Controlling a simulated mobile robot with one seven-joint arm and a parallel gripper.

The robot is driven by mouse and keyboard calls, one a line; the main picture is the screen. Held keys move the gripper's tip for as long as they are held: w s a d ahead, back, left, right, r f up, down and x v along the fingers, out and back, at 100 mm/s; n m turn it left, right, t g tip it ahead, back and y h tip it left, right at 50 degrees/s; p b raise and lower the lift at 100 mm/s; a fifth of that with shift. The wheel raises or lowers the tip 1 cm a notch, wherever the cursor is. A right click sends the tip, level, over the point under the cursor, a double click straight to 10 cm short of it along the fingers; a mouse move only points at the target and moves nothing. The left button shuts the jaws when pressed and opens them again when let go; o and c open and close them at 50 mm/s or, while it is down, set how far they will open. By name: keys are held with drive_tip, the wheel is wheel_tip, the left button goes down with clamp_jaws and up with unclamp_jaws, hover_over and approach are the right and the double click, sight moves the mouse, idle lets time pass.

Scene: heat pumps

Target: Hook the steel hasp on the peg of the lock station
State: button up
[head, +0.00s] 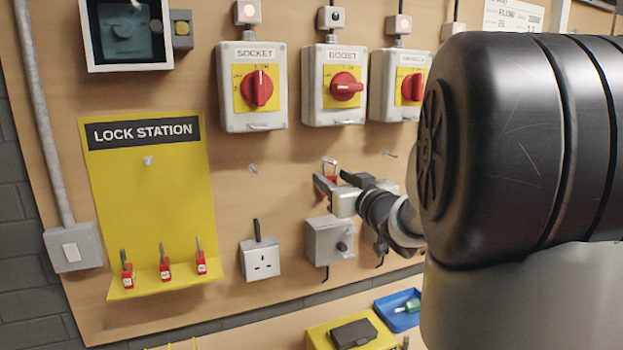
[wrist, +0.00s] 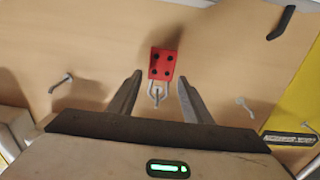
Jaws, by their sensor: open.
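The hasp (head: 329,170) has a red body with several holes and a steel loop. It hangs at a peg on the wooden board, below the BOOST switch. In the wrist view the hasp (wrist: 163,63) has its loop between my finger lines and its red body beyond the fingertips. My gripper (head: 337,182) is open and empty, with one finger on each side of the hasp; contact cannot be told. The yellow lock station (head: 150,210) stands at the left of the board. Its bare peg (head: 148,160) is under the black label.
Several red padlock-like tags (head: 164,269) stand on the station's lower ledge. Free pegs (head: 253,168) stick out of the board beside the hasp. A socket (head: 261,259) and a grey box (head: 329,240) sit below. Rotary switches (head: 252,88) are above.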

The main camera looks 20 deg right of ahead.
drive_tip(key=c, duration=1)
drive_tip(key=shift+o, duration=0.2)
drive_tip(key=shift+r, duration=0.1)
drive_tip(key=shift+r, duration=0.1)
drive_tip(key=shift+r+p, duration=0.45)
drive_tip(key=shift+p, duration=0.05)
drive_tip(key=shift+s, duration=0.2)
drive_tip(key=shift+s+r, duration=0.1)
drive_tip(key=shift+s, duration=1.25)
drive_tip(key=shift+s+d, duration=0.1)
drive_tip(key=shift+s+d+p, duration=0.1)
drive_tip(key=shift+s+p, duration=0.25)
drive_tip(key=shift+s, duration=2.5)
